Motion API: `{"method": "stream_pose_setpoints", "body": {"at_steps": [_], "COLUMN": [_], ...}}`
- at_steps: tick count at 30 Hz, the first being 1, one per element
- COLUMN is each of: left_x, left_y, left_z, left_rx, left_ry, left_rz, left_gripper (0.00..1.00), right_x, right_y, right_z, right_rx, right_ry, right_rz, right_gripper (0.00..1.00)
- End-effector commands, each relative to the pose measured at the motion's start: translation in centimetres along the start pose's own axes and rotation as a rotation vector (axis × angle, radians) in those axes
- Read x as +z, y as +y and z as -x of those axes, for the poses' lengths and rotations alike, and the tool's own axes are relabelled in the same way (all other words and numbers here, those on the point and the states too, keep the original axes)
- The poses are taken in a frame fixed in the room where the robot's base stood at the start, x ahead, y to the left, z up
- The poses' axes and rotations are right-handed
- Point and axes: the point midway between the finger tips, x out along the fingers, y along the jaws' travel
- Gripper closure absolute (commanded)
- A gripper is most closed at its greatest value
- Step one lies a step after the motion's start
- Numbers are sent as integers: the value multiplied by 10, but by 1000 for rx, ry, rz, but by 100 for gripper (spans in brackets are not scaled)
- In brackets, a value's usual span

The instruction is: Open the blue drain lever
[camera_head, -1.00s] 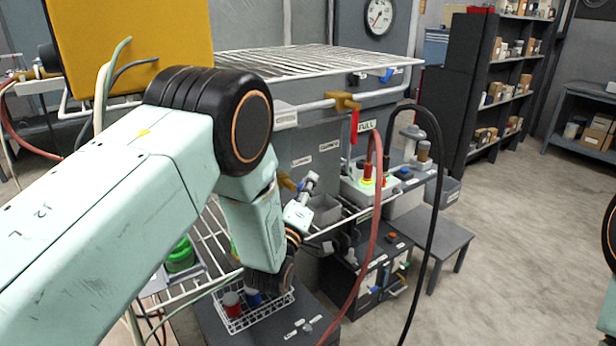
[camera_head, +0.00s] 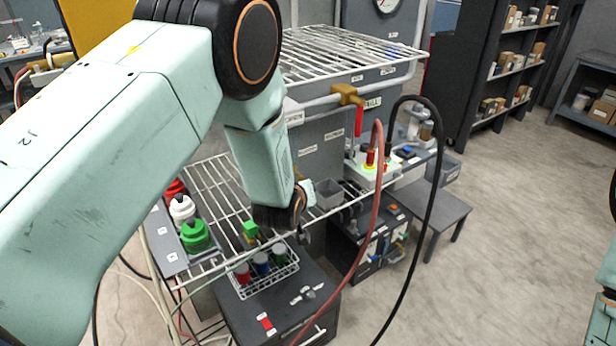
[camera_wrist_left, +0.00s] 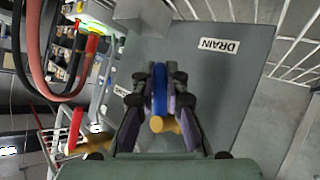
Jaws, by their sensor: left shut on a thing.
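The blue drain lever (camera_wrist_left: 160,92) is in the middle of the left wrist view, between the two dark fingers of my left gripper (camera_wrist_left: 159,80). The gripper is shut on it. The lever runs up and down in that picture, with a brass valve part (camera_wrist_left: 167,124) at its lower end. A DRAIN label (camera_wrist_left: 218,46) is on the grey tank wall behind it. In the head view, my left wrist hides the lever and most of the gripper. My right gripper is out of view.
A red lever (camera_head: 358,122) hangs from a brass valve (camera_head: 348,94) on the tank's pipe. Red and black hoses loop at the right. Open floor is at the right.

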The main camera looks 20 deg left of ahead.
Motion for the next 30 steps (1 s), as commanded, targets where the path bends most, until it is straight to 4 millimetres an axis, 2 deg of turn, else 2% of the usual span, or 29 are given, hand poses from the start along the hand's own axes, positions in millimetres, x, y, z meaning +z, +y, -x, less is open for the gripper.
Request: {"method": "stream_pose_setpoints", "body": {"at_steps": [1,3,12,30], "left_x": [-6,-5,-3,-2], "left_y": [1,0,-6,-10], "left_z": [3,4,6,8], "left_rx": [-24,-60,-164,-243], "left_ry": [-18,-53,-149,-218], "left_rz": [-22,-59,-163,-242], "left_gripper": [100,100,100,100], "right_x": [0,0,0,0], "right_y": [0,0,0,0], "right_z": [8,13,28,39], "right_rx": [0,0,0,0], "right_ry": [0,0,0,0], "right_rz": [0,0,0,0], "right_gripper": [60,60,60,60]}}
